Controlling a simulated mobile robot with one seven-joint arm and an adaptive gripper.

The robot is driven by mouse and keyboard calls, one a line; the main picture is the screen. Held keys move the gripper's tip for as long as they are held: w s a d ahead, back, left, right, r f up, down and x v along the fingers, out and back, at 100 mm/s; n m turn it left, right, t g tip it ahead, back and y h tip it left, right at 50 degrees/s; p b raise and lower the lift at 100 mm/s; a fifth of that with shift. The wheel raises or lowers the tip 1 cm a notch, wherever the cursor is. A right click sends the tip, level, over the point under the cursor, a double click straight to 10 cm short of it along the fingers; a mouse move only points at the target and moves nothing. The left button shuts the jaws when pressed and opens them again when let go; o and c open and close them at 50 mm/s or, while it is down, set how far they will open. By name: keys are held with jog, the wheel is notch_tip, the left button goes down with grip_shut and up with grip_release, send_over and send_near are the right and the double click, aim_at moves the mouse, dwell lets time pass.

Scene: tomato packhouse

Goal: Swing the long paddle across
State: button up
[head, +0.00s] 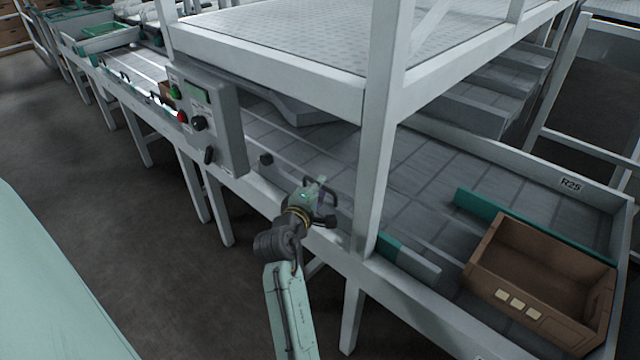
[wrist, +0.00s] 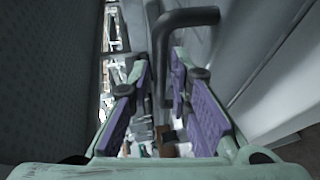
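The long paddle (head: 415,262) appears to be the low grey bar with a teal part, lying along the near side of the roller conveyor. Part of it is hidden behind the white post and my arm. A dark bent handle (head: 333,187) stands at my gripper (head: 320,200), over the conveyor's near edge. In the wrist view the handle (wrist: 162,55) has a post and a bar bending right. It stands between the purple finger pads of my gripper (wrist: 167,100). The fingers are apart, with gaps beside the post. Whether the handle joins the paddle is hidden.
A white post (head: 378,130) rises close right of my gripper. A grey control box (head: 215,115) with buttons is at the left. A brown crate (head: 545,262) sits on the right end of the conveyor, beside a teal strip (head: 520,232). A platform overhangs the conveyor.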

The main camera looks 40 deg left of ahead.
jog(key=shift+w+a+f, duration=0.1)
jog(key=shift+w+a, duration=0.1)
jog(key=shift+w, duration=0.35)
grip_shut()
dwell(0.4)
